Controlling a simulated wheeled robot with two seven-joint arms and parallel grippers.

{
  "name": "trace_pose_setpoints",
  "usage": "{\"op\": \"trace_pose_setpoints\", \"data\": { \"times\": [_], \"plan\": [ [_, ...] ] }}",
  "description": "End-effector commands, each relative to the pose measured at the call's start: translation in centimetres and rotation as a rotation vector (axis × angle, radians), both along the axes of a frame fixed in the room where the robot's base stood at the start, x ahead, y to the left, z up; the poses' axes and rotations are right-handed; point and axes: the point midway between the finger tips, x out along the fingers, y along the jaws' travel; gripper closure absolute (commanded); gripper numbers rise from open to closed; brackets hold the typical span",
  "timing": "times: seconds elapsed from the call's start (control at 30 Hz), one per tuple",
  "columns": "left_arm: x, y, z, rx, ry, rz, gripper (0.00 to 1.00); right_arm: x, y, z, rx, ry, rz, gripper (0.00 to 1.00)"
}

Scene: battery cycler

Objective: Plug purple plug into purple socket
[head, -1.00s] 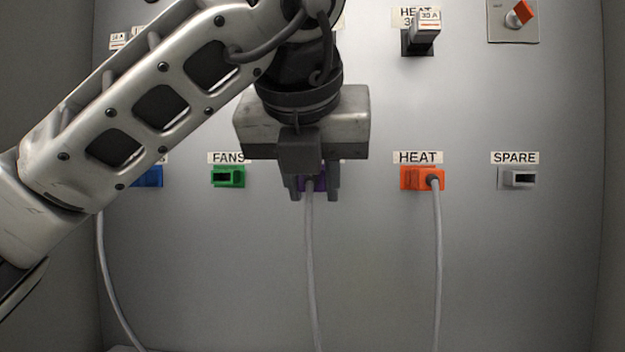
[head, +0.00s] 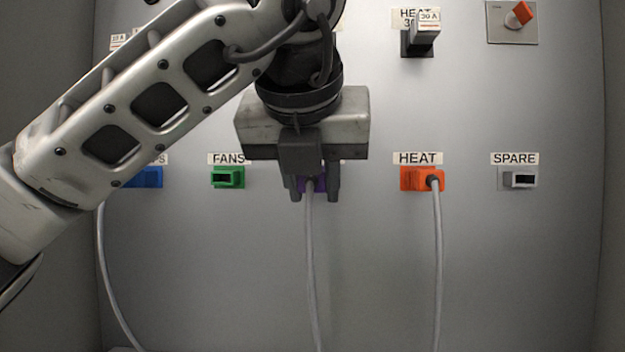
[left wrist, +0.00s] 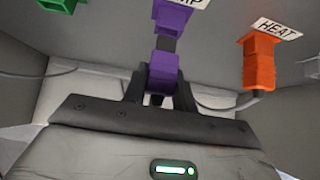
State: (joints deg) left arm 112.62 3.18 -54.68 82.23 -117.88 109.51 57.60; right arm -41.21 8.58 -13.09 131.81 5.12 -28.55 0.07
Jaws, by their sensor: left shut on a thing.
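My left gripper (head: 316,190) is shut on the purple plug (head: 309,185), with a grey cable hanging below it. In the left wrist view, the purple plug (left wrist: 162,76) sits between the two dark fingers (left wrist: 160,90). The purple socket (left wrist: 173,16) is on the panel straight beyond it. A dark piece (left wrist: 166,44) spans the space between the purple bodies, which are apart. I cannot tell whether its tip is inside the socket. In the head view my gripper hides most of the socket and its label. My right gripper is not in view.
To the left are a green FANS socket (head: 228,177), which looks empty, and a blue connector (head: 147,177). To the right are an orange HEAT connector (head: 421,178) with a cable and a grey SPARE socket (head: 518,178). Cables hang across the lower panel.

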Motion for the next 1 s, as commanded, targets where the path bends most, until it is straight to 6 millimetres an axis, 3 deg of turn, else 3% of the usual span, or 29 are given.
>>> {"op": "trace_pose_setpoints", "data": {
  "times": [1.0],
  "plan": [
    [1.2,-0.2,0.1,0.0,-0.001,0.001,0.86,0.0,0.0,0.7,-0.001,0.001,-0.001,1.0]
  ]
}}
